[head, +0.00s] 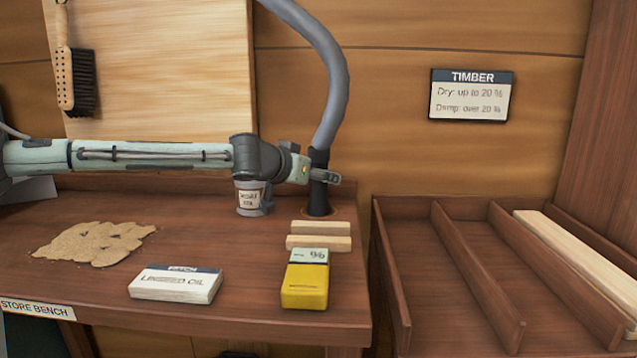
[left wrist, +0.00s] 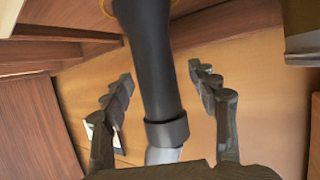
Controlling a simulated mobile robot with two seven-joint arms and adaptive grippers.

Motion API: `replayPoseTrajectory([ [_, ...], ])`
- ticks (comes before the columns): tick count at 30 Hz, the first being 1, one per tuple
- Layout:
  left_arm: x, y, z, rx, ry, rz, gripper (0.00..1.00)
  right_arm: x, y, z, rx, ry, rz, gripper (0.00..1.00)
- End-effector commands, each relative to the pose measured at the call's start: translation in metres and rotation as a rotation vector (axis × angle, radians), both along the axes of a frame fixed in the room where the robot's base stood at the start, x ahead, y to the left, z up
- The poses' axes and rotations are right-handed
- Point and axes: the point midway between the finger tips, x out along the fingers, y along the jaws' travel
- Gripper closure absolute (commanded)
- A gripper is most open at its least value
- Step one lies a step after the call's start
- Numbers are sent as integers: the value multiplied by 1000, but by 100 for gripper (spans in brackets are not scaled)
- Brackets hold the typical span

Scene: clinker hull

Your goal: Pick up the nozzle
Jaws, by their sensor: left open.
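The nozzle (head: 318,200) is the black tube at the lower end of a grey hose (head: 335,85). It stands upright at the back right of the bench, with its lower end at a pale ring in the bench top. My left gripper (head: 325,177) is level with the nozzle's upper part. In the left wrist view the nozzle (left wrist: 150,65) runs between the two spread fingers of my left gripper (left wrist: 160,76), with a gap on each side. The gripper is open and holds nothing. My right gripper is not in view.
A small labelled can (head: 250,200) stands under my left arm. Two pale wood blocks (head: 319,243) and a yellow meter (head: 305,285) lie in front of the nozzle. A divided rack (head: 465,270) stands right.

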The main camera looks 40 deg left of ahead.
Motion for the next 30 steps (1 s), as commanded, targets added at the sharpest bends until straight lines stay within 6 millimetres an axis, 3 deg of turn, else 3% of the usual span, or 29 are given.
replayPoseTrajectory([
  [9,36,0,-17,3,1,0,41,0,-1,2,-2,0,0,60],
  [18,40,1,-18,1,0,0,41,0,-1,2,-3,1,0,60],
  [30,40,1,-18,1,0,0,90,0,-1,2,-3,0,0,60],
])
